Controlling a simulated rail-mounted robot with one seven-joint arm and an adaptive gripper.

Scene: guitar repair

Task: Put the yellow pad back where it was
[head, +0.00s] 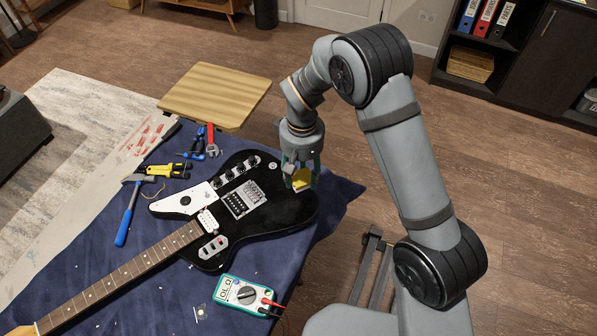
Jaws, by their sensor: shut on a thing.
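The yellow pad (301,179) is a small yellow block at the tip of my gripper (299,184). My gripper points down and is shut on the pad. In the head view they appear over the upper right end of the black guitar (285,205), near the edge of its body. I cannot tell how high the pad is above the guitar or whether it touches it. The fingers hide part of the pad.
A blue cloth (160,275) lies under the guitar. A multimeter (245,294) with leads is at the front. A wooden board (215,92) is behind.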

